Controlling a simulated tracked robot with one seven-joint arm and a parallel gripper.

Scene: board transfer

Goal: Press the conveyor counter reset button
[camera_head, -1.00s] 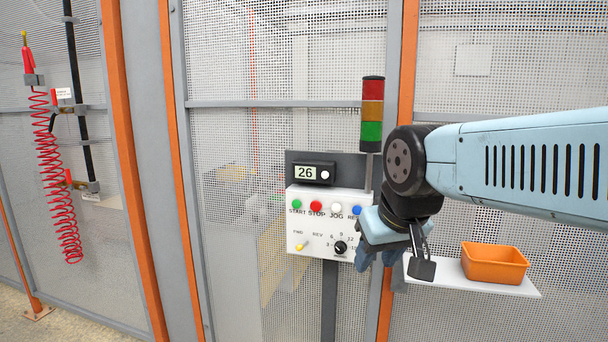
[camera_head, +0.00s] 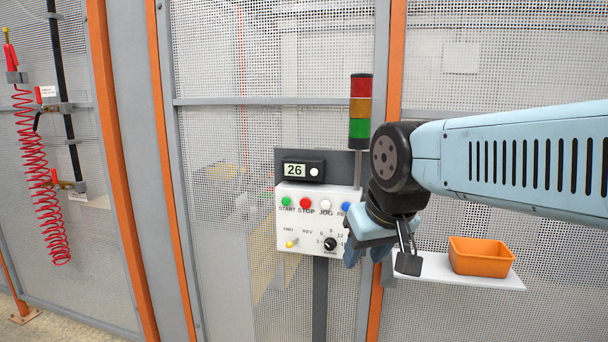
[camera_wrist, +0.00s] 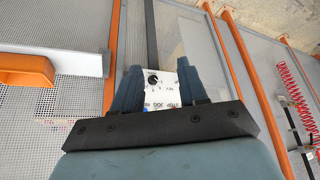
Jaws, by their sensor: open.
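My gripper (camera_head: 366,254) is in front of the panel's lower right, apart from the counter. In the wrist view, my gripper's blue fingers (camera_wrist: 157,92) are spread, with part of the panel (camera_wrist: 163,84) visible between them. The counter is not visible in the wrist view.
A red-amber-green stack light (camera_head: 360,112) stands right of the counter, close to my arm. An orange bin (camera_head: 481,257) sits on a white shelf (camera_head: 430,271) at right. A red coiled hose (camera_head: 41,190) hangs at left. Mesh fence panels stand behind.

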